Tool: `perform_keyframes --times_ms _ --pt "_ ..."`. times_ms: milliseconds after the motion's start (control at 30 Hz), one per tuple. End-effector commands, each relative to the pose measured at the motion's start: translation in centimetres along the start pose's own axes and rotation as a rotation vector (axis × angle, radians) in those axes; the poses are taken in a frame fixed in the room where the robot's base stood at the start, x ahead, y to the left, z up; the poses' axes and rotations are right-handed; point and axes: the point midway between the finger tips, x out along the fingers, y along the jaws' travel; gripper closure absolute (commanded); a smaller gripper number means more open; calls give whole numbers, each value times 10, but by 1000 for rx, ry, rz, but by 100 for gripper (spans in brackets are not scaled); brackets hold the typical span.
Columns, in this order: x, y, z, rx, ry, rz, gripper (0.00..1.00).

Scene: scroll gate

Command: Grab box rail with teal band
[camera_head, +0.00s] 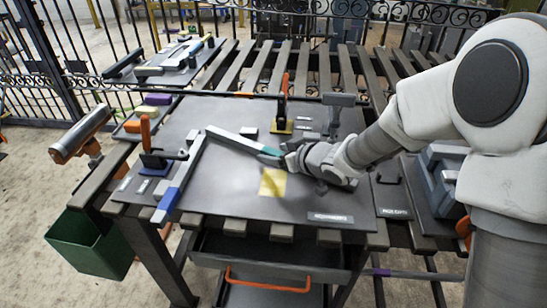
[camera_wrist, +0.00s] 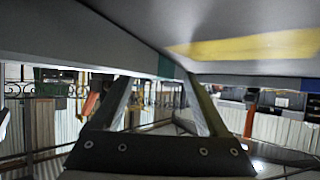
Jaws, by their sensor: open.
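The box rail with the teal band (camera_head: 237,141) is a long pale grey bar lying slantwise on the dark work mat. Its teal band (camera_head: 271,151) is near its right end, close to my gripper (camera_head: 284,160). In the wrist view the rail (camera_wrist: 85,35) runs across the upper left, with the teal band (camera_wrist: 166,67) just beyond and between my open fingers (camera_wrist: 163,88). I cannot tell whether the fingers straddle the rail or touch it. The rail's right end is partly hidden by my gripper.
A second pale rail with a blue end (camera_head: 180,180) lies to the left, meeting the first near its far end. Orange-handled clamps (camera_head: 147,135) (camera_head: 284,93) stand on the mat (camera_head: 235,200). A yellow square (camera_head: 272,182) lies near my gripper. A green bin (camera_head: 92,243) hangs at left.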

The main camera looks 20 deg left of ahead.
Motion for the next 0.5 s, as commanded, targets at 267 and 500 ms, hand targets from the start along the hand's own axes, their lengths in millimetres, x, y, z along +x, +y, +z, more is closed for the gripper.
perform_keyframes --times_ms 267,500 --pt "2 1 0 0 0 1 28" --pt "2 0 0 0 0 0 72"
